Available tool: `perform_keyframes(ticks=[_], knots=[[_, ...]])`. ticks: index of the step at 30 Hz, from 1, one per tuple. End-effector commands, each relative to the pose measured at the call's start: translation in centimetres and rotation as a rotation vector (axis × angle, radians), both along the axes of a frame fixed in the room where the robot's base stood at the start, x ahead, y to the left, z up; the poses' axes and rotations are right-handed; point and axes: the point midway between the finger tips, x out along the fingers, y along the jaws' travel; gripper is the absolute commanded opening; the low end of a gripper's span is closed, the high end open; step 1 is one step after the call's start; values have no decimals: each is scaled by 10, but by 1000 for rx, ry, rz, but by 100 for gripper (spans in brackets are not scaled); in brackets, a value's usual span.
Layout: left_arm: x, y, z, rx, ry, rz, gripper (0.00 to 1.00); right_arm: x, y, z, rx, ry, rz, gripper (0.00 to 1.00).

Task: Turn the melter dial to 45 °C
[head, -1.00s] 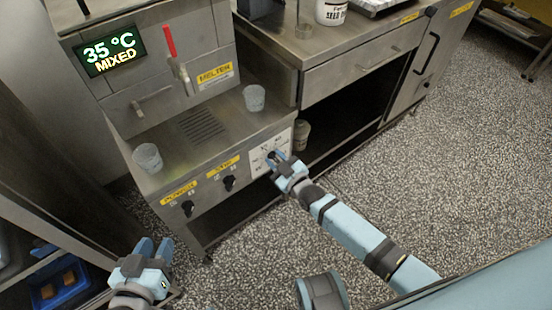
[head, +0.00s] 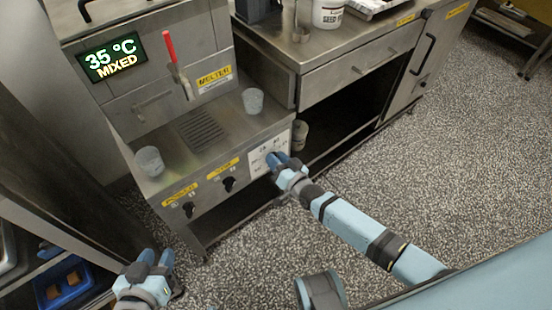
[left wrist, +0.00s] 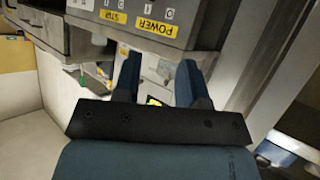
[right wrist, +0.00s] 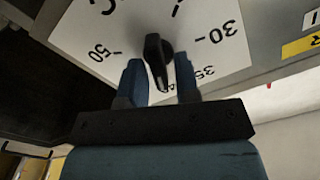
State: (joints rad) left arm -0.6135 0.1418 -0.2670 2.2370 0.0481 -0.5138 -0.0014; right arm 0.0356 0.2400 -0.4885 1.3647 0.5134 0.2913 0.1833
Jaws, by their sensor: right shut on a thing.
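The melter (head: 190,100) stands at the left, and its display (head: 112,57) reads 35 °C MIXED. The white dial plate (head: 268,150) is at the right end of its front panel. In the right wrist view the black dial knob (right wrist: 154,52) sits between the fingers of my right gripper (right wrist: 160,85), which is shut on it. The printed marks 30, 35 and 50 show upside down; the knob's lower end points past 35 at marks partly hidden by the fingers. My left gripper (head: 157,258) is open and empty, low at the left; its spread fingers also show in its wrist view (left wrist: 158,80).
The panel also has power and stir knobs (head: 188,209) (head: 228,184). Cups (head: 150,161) (head: 253,101) stand on the melter's ledge. A steel counter (head: 340,60) with a drawer is at the right. A blue tray (head: 68,285) is at lower left. The speckled floor is open.

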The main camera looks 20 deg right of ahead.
Motion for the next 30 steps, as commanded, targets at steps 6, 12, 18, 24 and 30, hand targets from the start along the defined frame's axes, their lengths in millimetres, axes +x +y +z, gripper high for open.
perform_keyframes(ticks=[6,12,18,24,30], knots=[[0,0,0,-3,-4,0,38,0,-2,-2,190,70,0,6],[1,0,3,-9,-15,0,38,0,-2,-4,369,135,0,6],[1,-2,2,-16,-21,-2,38,1,-4,-6,533,196,0,6],[2,-6,4,-35,-44,-6,38,1,-4,-6,666,243,0,6],[7,-9,16,-53,-91,-13,38,1,-4,-7,753,276,0,6]])
